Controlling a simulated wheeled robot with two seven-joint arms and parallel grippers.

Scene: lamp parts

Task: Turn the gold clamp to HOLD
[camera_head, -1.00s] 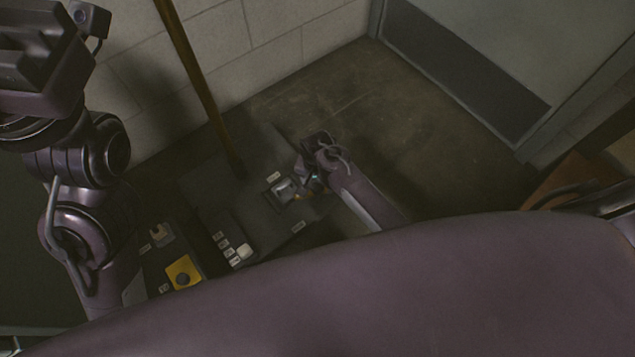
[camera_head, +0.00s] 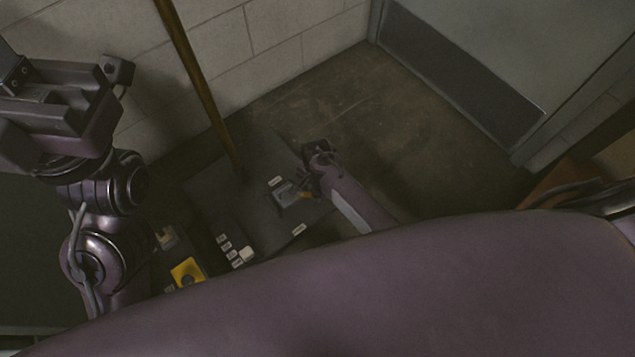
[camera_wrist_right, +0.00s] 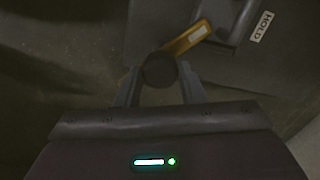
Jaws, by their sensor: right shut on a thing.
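The gold clamp (camera_wrist_right: 187,38) is a flat gold lever with a pale plate and a dark round knob (camera_wrist_right: 160,70) at its end. My right gripper (camera_wrist_right: 160,80) is shut on that knob, one finger on each side. The lever slants from the knob up and right towards a grey block. The HOLD label (camera_wrist_right: 262,27) lies to the right of the lever, beyond the block. In the head view a bit of the gold clamp (camera_head: 306,195) shows beside my right gripper (camera_head: 309,184). My left gripper (camera_head: 40,75) is raised at the left, its fingertips unclear.
A brown pole (camera_head: 205,90) stands on the dark panel (camera_head: 215,195). A yellow piece with a round dark knob (camera_head: 187,270) and several small white labels lie left of the clamp. A block wall (camera_head: 250,50) is behind; open floor (camera_head: 400,130) lies to the right.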

